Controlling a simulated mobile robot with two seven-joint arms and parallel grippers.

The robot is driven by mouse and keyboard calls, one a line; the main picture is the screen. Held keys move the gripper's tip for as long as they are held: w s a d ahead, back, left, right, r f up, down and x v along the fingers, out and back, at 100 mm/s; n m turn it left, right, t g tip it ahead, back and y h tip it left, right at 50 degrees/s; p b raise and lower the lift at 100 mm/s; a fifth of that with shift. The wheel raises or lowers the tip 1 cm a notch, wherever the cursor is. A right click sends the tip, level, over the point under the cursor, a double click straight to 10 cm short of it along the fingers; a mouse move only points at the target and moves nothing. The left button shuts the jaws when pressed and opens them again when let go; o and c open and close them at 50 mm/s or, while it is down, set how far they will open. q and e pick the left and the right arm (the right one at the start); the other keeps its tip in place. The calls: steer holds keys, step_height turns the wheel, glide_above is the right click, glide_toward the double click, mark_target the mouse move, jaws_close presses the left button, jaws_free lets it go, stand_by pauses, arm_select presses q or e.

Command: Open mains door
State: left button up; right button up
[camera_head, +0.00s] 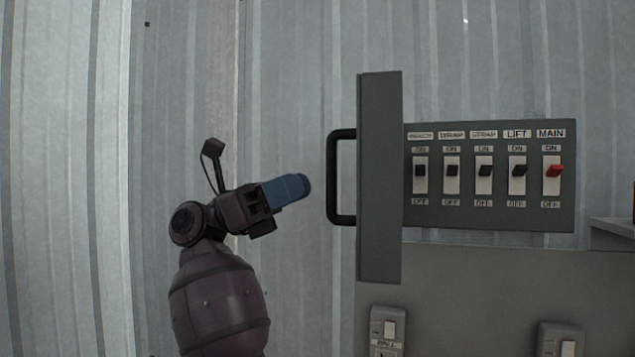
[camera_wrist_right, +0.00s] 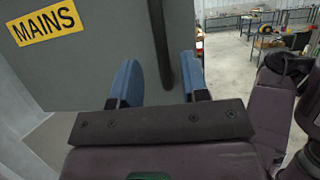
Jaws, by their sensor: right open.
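The mains door (camera_head: 380,190) is a grey panel standing out from the wall, seen nearly edge-on in the head view. It is swung open, and the switch panel (camera_head: 490,218) shows beside it. Its black handle (camera_head: 333,178) sticks out to the left. My right gripper (camera_head: 304,185) is just left of the handle, apart from it. In the right wrist view, the open blue fingers (camera_wrist_right: 158,72) face the door (camera_wrist_right: 90,75) with its yellow MAINS label, and the dark handle (camera_wrist_right: 160,45) appears between them. My left gripper is out of view.
Several switches, including a red MAIN switch (camera_head: 553,170), are on the panel. Small switch boxes (camera_head: 386,331) sit lower on the grey cabinet. A corrugated metal wall (camera_head: 300,60) is behind. Workshop tables (camera_wrist_right: 262,42) stand far off across open floor.

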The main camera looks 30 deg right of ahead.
steer(key=v, duration=0.4)
steer(key=shift+w+a+b, duration=0.2)
steer(key=shift+a+b, duration=0.05)
steer(key=shift+b, duration=0.1)
